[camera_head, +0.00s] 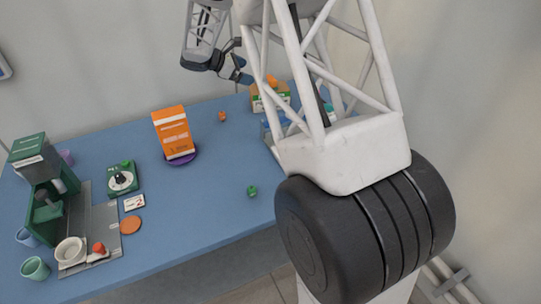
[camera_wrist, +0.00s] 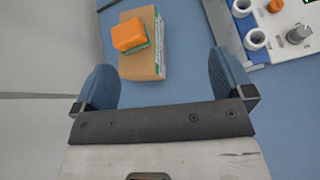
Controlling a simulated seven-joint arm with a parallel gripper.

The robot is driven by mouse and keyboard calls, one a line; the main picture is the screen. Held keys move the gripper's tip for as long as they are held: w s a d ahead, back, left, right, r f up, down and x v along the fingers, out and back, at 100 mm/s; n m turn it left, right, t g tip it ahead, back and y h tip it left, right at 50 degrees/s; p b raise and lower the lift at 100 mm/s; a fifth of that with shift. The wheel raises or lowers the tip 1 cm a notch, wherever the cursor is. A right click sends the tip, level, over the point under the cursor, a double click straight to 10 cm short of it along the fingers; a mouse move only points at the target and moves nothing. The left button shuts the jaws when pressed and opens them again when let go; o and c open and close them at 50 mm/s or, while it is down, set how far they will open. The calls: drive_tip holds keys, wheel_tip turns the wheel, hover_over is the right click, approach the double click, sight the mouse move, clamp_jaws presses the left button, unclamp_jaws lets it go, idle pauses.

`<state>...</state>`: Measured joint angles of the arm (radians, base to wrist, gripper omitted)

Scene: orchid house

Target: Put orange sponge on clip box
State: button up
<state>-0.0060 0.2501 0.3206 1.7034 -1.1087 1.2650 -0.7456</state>
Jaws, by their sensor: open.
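The orange sponge (camera_wrist: 129,35), a small block with a green edge, rests on top of the brown cardboard clip box (camera_wrist: 148,66) in the wrist view. The box has a white and green printed side. In the head view the box (camera_head: 262,104) stands at the far edge of the table with the orange sponge (camera_head: 271,80) on its top. My gripper (camera_wrist: 163,65) is open, with its two blue fingers wide apart and nothing between them. The box and sponge lie beyond the fingertips, apart from them. In the head view my gripper (camera_head: 241,76) is above and left of the box.
An orange carton (camera_head: 172,132) stands on a purple round base. A green scale (camera_head: 123,180), a coffee machine (camera_head: 45,178) and cups are at left. A device with white round fittings (camera_wrist: 256,39) is right of the box. The blue table's middle is mostly clear.

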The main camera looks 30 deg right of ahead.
drive_tip(key=s+a+r+m+y, duration=0.2)
drive_tip(key=s+r+m, duration=0.1)
drive_tip(key=s, duration=0.6)
drive_tip(key=s+a+r+m+y, duration=0.2)
drive_tip(key=s+r, duration=0.2)
drive_tip(key=s, duration=0.5)
drive_tip(key=s+a+r+m+y, duration=0.2)
drive_tip(key=s+r+m, duration=0.1)
drive_tip(key=s, duration=0.6)
drive_tip(key=s+a+m+t+y, duration=0.1)
drive_tip(key=s+a+m+y, duration=0.2)
drive_tip(key=s, duration=0.9)
drive_tip(key=s+a+f+m+t+y, duration=0.1)
drive_tip(key=s+a+m, duration=0.3)
drive_tip(key=s, duration=0.8)
drive_tip(key=shift+s+a+m+t+y, duration=0.15)
drive_tip(key=shift+a+m+t+y, duration=0.15)
drive_tip(key=shift+a+t+y, duration=0.45)
drive_tip(key=shift+d+f, duration=0.1)
drive_tip(key=shift+d, duration=0.05)
